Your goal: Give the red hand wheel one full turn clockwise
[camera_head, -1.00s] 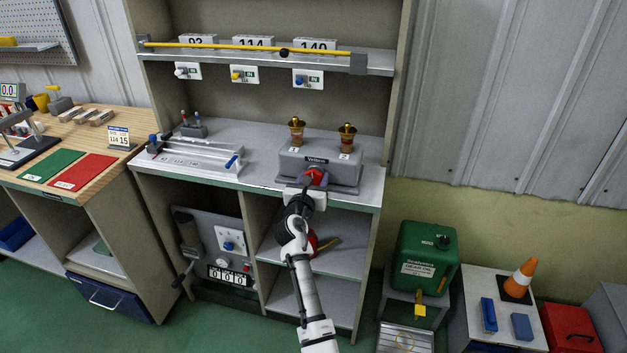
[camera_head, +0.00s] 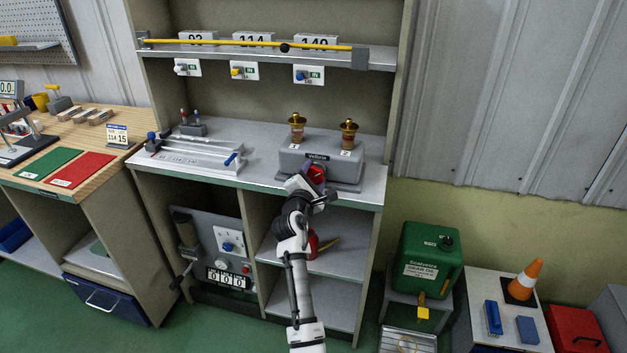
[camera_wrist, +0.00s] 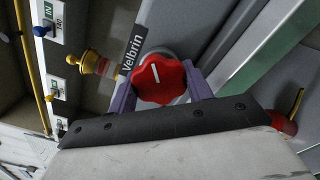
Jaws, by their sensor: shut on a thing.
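The red hand wheel (camera_head: 318,172) is on the front of the grey Velbrin box (camera_head: 291,163), which stands on the cabinet's worktop. In the wrist view the wheel (camera_wrist: 158,79) shows its lobed rim and a white line on its face. My gripper (camera_head: 313,179) is shut on the wheel, with its purple fingers on opposite sides of the rim in the wrist view (camera_wrist: 160,88). In the head view the gripper is tilted and partly hides the wheel's lower left.
Two brass-topped fittings (camera_head: 297,128) (camera_head: 348,135) rise from the box. A shelf (camera_head: 250,53) with a yellow rod is above. The worktop edge (camera_head: 255,187) is close to my gripper. A red object (camera_head: 312,243) sits on the shelf below.

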